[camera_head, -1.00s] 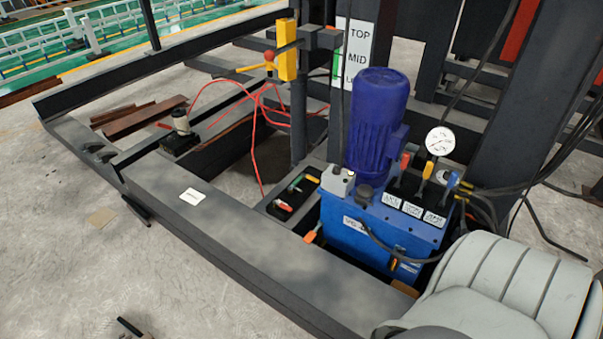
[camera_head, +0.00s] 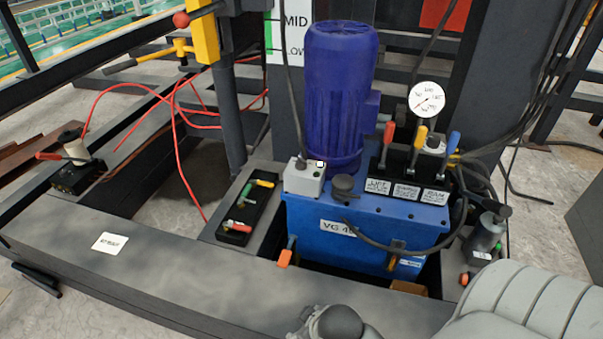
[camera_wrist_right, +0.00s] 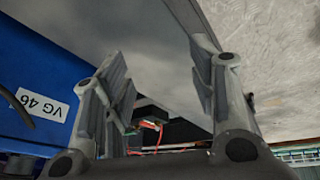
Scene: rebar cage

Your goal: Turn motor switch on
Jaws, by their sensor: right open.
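A small light-grey switch box (camera_head: 304,180) with a dark button sits on the front left corner of the blue power unit (camera_head: 345,238), beside the dark blue motor (camera_head: 338,95). My right gripper (camera_wrist_right: 160,65) is open and empty in the right wrist view, with its two fingers well apart. The blue unit with its "VG 46" label (camera_wrist_right: 42,104) shows at the left of that view, beside the fingers and apart from them. The switch box cannot be made out there. My left gripper is not in view.
Three levers with red, yellow and blue handles (camera_head: 421,136) and a pressure gauge (camera_head: 427,99) stand right of the motor. Black cables and red hoses (camera_head: 181,145) run nearby. The dark beam (camera_head: 190,270) crosses the front.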

